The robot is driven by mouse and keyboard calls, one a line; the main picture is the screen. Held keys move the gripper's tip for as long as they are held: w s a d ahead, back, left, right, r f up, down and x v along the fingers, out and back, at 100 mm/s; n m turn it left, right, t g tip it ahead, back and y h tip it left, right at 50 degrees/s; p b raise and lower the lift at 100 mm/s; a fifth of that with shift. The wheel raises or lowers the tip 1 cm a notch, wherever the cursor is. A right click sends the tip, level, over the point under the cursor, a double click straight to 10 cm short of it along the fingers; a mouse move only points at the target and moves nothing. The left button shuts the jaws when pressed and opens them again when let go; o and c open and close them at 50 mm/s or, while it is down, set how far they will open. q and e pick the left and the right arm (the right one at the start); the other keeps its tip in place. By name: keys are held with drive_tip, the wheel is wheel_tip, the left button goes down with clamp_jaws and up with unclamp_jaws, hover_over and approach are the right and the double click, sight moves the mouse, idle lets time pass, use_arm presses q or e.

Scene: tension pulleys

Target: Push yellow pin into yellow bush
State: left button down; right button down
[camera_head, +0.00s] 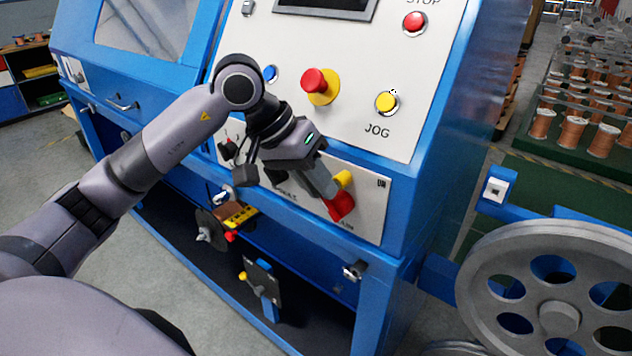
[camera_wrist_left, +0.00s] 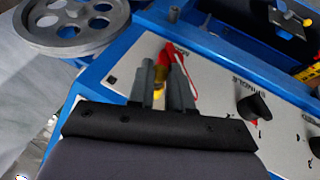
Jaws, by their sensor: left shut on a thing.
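My left gripper (camera_head: 332,194) reaches down to the lower white panel of the blue machine. It is shut on a small yellow-and-red piece at the panel's right end. The yellow part (camera_head: 343,180) and the red part (camera_head: 341,207) show around the fingertips. In the left wrist view, the left gripper (camera_wrist_left: 162,62) has the yellow part (camera_wrist_left: 160,77) between its fingers and red just beyond. I cannot tell whether this piece is the yellow pin, or make out the yellow bush. My right gripper is not in view.
A yellow block (camera_head: 240,214) with holes sits in the open bay below. A dark plate (camera_head: 262,284) with a small yellow part stands lower. A red emergency knob (camera_head: 315,82) and a yellow button (camera_head: 386,102) stick out above. A grey spoked pulley (camera_head: 559,290) stands at right.

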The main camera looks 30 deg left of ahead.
use_arm(q)
drive_tip(key=shift+w+r, duration=0.1)
drive_tip(key=shift+w, duration=0.25)
idle(0.6)
drive_tip(key=c, duration=1.3)
unclamp_jaws()
drive_tip(key=shift+c, duration=0.2)
drive_tip(key=o, duration=0.4)
drive_tip(key=shift+w, duration=0.15)
drive_tip(key=shift+o, duration=1.1)
drive_tip(key=a+r+p, duration=0.3)
drive_tip(key=r+p, duration=0.1)
drive_tip(key=r, duration=0.4)
drive_tip(key=shift+a+p, duration=0.15)
drive_tip(key=shift+p, duration=0.15)
